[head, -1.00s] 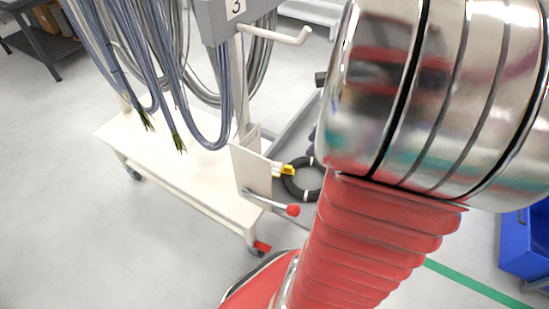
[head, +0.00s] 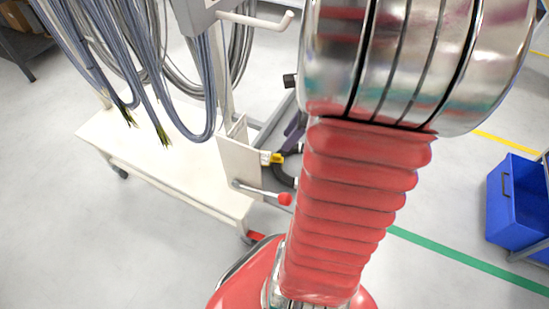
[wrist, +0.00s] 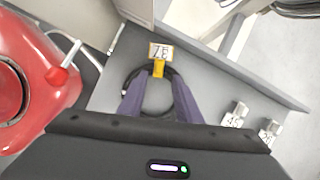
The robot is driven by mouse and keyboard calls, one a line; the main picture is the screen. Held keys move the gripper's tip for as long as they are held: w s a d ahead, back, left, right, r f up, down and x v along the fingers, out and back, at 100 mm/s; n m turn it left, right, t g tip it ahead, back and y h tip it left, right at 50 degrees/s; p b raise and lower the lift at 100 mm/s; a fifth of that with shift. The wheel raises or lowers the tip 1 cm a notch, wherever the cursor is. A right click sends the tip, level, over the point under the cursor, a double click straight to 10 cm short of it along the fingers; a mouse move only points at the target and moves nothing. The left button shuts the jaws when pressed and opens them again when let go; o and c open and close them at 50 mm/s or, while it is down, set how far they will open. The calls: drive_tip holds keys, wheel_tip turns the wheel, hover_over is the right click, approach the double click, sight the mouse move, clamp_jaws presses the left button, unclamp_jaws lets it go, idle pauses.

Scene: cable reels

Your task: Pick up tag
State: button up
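A white tag with dark characters (wrist: 160,51) shows in the wrist view, on a yellow clip (wrist: 158,69) at the far side of a black cable coil (wrist: 142,74). My gripper (wrist: 157,88) has two purple fingers spread apart, one on each side of the coil's middle, with their tips short of the tag. Nothing is held between them. I cannot tell whether the fingers touch the coil. In the head view the yellow clip (head: 272,157) and part of the coil (head: 283,176) show beside the cart's upright plate. My arm hides most of the gripper there.
A cream cart (head: 160,155) with hanging grey cables (head: 150,60) stands at left. Its red-knobbed lever (head: 284,198) juts out near my arm. Two more tagged items (wrist: 234,115) (wrist: 268,131) lie at right in the wrist view. A blue bin (head: 520,200) stands at right.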

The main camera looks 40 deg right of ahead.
sight(275, 154)
drive_tip(key=shift+x, duration=1.6)
drive_tip(key=shift+x, duration=2.6)
drive_tip(key=shift+w+a, duration=0.1)
drive_tip(key=shift+a, duration=0.05)
drive_tip(key=shift+r, duration=0.1)
drive_tip(key=shift+c, duration=0.4)
clamp_jaws()
